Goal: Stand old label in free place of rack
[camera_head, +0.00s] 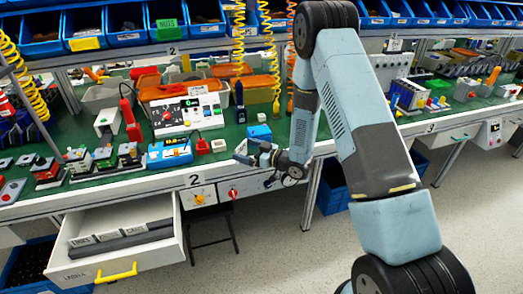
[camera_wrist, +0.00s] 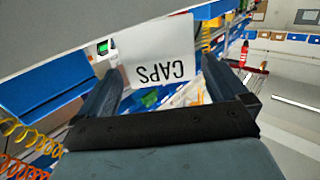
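The old label is a white card reading CAPS (camera_wrist: 160,55), upside down in the wrist view. In the head view my gripper (camera_head: 262,158) is in front of the bench edge, right of and above the open drawer; the card is hard to make out there. The dark grey rack (camera_head: 120,244) lies in the drawer. White labels (camera_head: 108,235) stand in its back row, and the right end of that row (camera_head: 160,224) looks free.
The open drawer (camera_head: 120,263) is marked LABELS and has a yellow handle (camera_head: 116,273). The green bench (camera_head: 225,135) above it holds switches, testers and bins. A dark stool (camera_head: 210,225) stands right of the drawer. The floor in front is clear.

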